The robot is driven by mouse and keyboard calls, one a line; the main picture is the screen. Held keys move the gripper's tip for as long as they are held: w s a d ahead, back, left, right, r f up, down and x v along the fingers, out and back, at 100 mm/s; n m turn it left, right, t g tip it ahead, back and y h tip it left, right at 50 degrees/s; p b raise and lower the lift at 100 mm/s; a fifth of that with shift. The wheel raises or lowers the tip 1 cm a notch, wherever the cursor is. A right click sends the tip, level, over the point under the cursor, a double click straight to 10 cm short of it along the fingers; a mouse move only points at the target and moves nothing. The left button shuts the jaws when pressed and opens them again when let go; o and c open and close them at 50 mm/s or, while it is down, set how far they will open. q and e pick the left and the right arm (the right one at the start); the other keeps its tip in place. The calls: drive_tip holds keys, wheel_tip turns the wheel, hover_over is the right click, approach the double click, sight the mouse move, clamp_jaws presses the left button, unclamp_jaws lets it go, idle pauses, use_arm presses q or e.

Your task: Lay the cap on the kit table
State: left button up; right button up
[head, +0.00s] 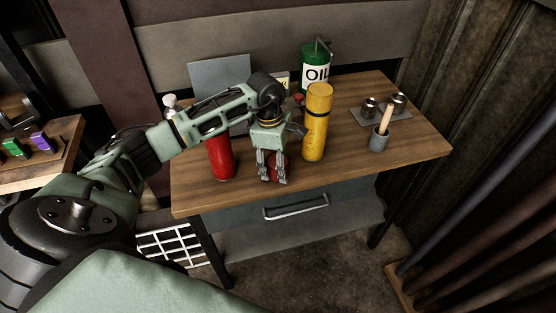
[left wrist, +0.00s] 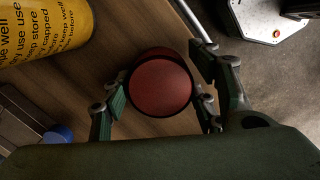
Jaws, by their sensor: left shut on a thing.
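The red cap (left wrist: 160,88) is round and sits between the fingers of my left gripper (left wrist: 160,105) in the left wrist view. In the head view the cap (head: 279,166) shows partly behind the fingers of my left gripper (head: 272,180), which point down at the front part of the wooden kit table (head: 400,168). The gripper is shut on the cap. The cap is at or just above the tabletop; I cannot tell if it touches. My right gripper is not in view.
A yellow canister (head: 316,125) stands just right of my left gripper, and a red can (head: 221,158) stands to its left. A green oil can (head: 315,68) is behind. A grey cup with a wooden-handled tool (head: 379,140) stands at right. The table's front right is clear.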

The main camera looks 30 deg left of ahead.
sight(273, 159)
use_arm(q)
drive_tip(key=shift+f, duration=0.1)
drive_tip(key=shift+f+b, duration=0.15)
drive_tip(key=shift+b, duration=0.15)
drive_tip(key=o, duration=0.8)
drive_tip(key=shift+r, duration=0.4)
drive_tip(key=r, duration=0.3)
drive_tip(key=a+r+b, duration=0.1)
drive_tip(key=r, duration=0.3)
drive_tip(key=r+b, duration=0.1)
drive_tip(key=r, duration=0.2)
drive_tip(key=shift+s+a+r, duration=0.15)
drive_tip(key=shift+r, duration=0.65)
